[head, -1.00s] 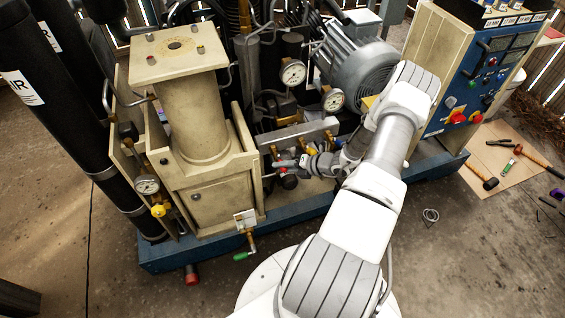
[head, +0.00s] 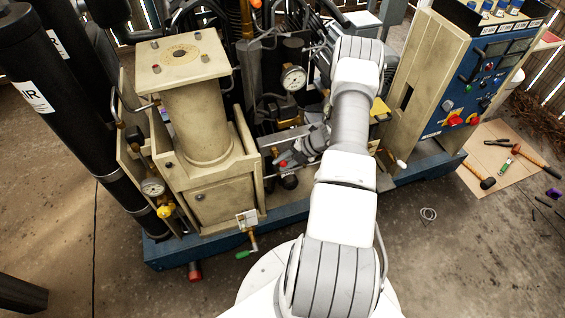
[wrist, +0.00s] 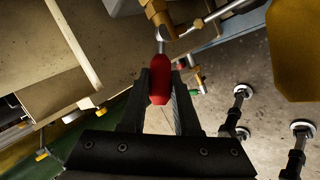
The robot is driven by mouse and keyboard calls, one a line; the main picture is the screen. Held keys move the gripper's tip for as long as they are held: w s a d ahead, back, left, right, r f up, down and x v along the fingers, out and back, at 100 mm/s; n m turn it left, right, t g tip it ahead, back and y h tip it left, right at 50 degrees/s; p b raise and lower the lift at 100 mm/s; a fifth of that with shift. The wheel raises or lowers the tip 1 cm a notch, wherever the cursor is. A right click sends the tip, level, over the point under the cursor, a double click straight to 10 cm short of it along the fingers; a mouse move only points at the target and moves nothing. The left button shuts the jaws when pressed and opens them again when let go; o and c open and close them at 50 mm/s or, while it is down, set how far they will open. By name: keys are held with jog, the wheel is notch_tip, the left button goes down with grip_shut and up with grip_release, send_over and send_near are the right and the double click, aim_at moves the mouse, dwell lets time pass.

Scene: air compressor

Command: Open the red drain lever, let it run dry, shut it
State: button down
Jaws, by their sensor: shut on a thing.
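The red drain lever (wrist: 159,88) shows in the wrist view as a red grip on a thin metal stem, which runs up to a brass valve body (wrist: 159,15). My gripper (wrist: 163,78) has its two dark fingers closed around the red grip, one on each side. In the head view my gripper (head: 283,160) reaches in low between the beige cylinder housing and the motor side, by the brass fittings. There my own wrist and fingers largely hide the lever. I cannot tell whether any water runs from the valve.
The beige housing (head: 222,205) stands close left of my gripper. A pressure gauge (head: 293,77) and pipes are above it. A green-handled valve (head: 243,254) hangs at the front of the blue base (head: 300,205). The control panel (head: 480,80) stands right; open floor lies in front.

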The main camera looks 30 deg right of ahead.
jog(key=shift+w+r, duration=0.1)
jog(key=shift+r, duration=0.05)
jog(key=c, duration=0.7)
grip_release()
jog(key=shift+o, duration=0.2)
jog(key=p+v, duration=0.2)
jog(key=v, duration=1.5)
jog(key=shift+d, duration=0.15)
